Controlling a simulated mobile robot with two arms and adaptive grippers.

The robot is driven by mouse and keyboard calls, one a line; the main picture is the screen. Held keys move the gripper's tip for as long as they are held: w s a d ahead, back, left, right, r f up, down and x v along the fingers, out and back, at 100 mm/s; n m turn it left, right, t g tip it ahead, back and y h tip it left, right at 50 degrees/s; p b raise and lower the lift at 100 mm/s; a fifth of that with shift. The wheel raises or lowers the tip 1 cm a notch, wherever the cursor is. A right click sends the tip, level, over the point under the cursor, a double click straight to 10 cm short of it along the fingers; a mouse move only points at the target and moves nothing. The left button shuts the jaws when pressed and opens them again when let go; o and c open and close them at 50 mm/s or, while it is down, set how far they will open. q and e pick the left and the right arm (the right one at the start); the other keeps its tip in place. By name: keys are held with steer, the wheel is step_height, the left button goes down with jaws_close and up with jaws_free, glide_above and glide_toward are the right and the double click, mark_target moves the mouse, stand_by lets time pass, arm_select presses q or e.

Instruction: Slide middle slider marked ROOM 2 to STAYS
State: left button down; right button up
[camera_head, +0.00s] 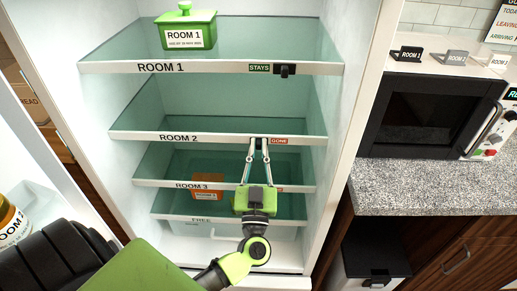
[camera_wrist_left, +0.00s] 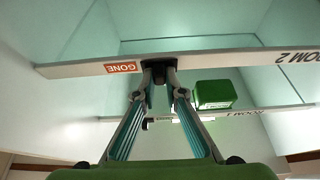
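The middle shelf's white front strip (camera_head: 215,137) reads ROOM 2 and shows a red GONE label (camera_head: 279,141). Its black slider (camera_head: 259,140) sits just left of that label in the head view. My left gripper (camera_head: 259,144) reaches up to the strip, its two fingertips on either side of the slider and seemingly touching it. In the left wrist view, which is upside down, the slider (camera_wrist_left: 158,74) is between the fingertips, beside the GONE label (camera_wrist_left: 120,68). Whatever is under the slider is hidden. My right gripper is not in view.
Above, the ROOM 1 shelf strip (camera_head: 215,68) shows STAYS, with its slider (camera_head: 285,71) at right; a green pot (camera_head: 187,27) stands there. A microwave (camera_head: 430,115) stands on the counter at right.

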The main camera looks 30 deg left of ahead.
arm_select(q)
steer(key=shift+w+d, duration=0.1)
steer(key=shift+d, duration=0.1)
steer(key=w+d, duration=0.1)
steer(key=w+d+p, duration=0.1)
steer(key=d, duration=0.1)
steer(key=d+p, duration=0.1)
steer(key=shift+w+d, duration=0.35)
steer(key=shift+w, duration=0.05)
steer(key=c, duration=2.1)
jaws_free()
steer(key=shift+d, duration=0.1)
steer(key=shift+f, duration=0.1)
steer(key=shift+s+d+f, duration=0.1)
steer(key=shift+s+f, duration=0.1)
steer(key=shift+s, duration=0.15)
steer(key=v, duration=1.1)
steer(key=shift+d, duration=0.15)
